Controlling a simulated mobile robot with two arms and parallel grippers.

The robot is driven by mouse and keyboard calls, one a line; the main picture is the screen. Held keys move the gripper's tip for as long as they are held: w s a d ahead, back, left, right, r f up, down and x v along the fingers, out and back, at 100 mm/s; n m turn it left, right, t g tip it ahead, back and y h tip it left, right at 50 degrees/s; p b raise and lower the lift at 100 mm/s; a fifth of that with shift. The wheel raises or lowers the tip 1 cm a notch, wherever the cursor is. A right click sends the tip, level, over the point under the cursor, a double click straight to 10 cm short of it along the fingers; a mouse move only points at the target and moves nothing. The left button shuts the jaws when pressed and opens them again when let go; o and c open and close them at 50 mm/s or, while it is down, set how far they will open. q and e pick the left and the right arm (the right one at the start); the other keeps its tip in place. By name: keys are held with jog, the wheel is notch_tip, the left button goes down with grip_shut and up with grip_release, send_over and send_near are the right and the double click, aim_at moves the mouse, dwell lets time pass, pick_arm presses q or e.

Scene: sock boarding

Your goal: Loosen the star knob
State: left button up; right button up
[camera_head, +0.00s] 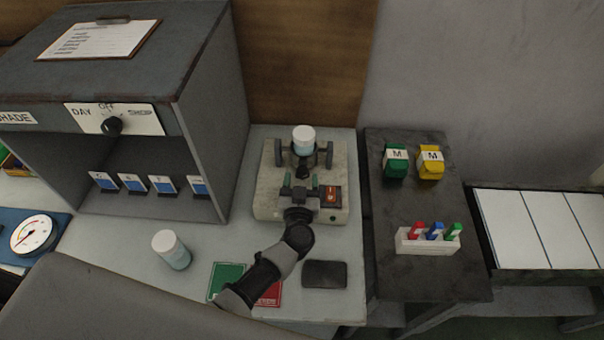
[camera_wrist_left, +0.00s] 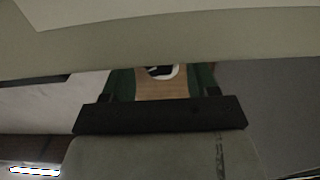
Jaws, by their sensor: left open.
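A pale tester (camera_head: 265,190) with a red switch (camera_head: 330,196) stands on the bench, with a white-capped jar (camera_head: 304,140) held between dark uprights on it. A small dark part (camera_head: 302,171) shows just below the jar; it may be the star knob, but its star shape cannot be made out. My left gripper (camera_head: 301,181) reaches over the tester's front, its green-tipped fingers apart and pointing at this part. In the left wrist view the open fingers (camera_wrist_left: 162,80) show with a black-and-white detail between them; contact cannot be told. My right gripper is not in view.
A second jar (camera_head: 171,250) stands left of my arm. Green (camera_head: 226,279) and red (camera_head: 270,294) cards and a dark flat pad (camera_head: 325,274) lie near the front. A grey cabinet (camera_head: 215,110) bounds the left. A dark side table (camera_head: 405,290) holds a marker rack (camera_head: 427,243).

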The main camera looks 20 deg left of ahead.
pick_arm(q)
jog(key=shift+w+a, duration=0.1)
jog(key=shift+w, duration=0.85)
jog(key=shift+c, duration=1.2)
jog(key=c, duration=0.6)
jog(key=shift+c, duration=0.2)
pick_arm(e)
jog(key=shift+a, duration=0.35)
pick_arm(q)
jog(key=shift+n, duration=0.5)
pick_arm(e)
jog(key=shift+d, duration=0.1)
pick_arm(q)
jog(key=shift+n, duration=0.9)
jog(key=shift+a+n, duration=0.1)
jog(key=shift+n, duration=1.9)
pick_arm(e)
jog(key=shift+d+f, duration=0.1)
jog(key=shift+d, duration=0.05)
